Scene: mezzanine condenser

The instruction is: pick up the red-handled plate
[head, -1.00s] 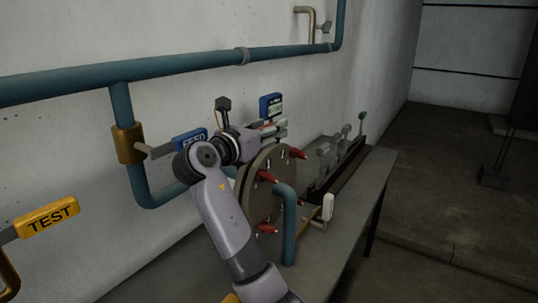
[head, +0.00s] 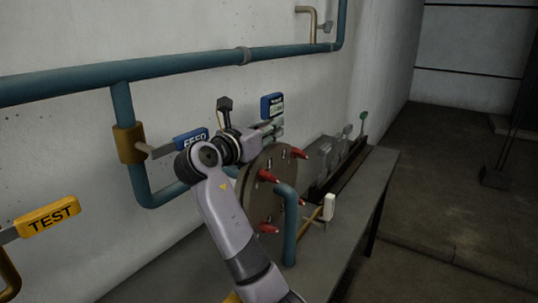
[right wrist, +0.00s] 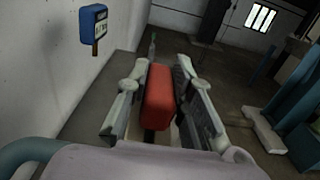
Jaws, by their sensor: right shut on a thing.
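My right gripper (head: 275,131) is beyond the top of the round flange, near the wall. The right wrist view shows its two grey fingers on either side of a red block-shaped handle (right wrist: 158,95), shut on it. A dark piece shows just below the handle. The rest of the plate is hidden in the wrist view by the gripper and in the head view by the flange and gripper. My left gripper is not in view.
The round flange (head: 262,185) with several red grips and a teal pipe (head: 290,225) stand in front of the gripper. A dark rack (head: 345,172) with grey- and green-handled pieces is to the right. A blue tag (head: 271,105) is on the wall.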

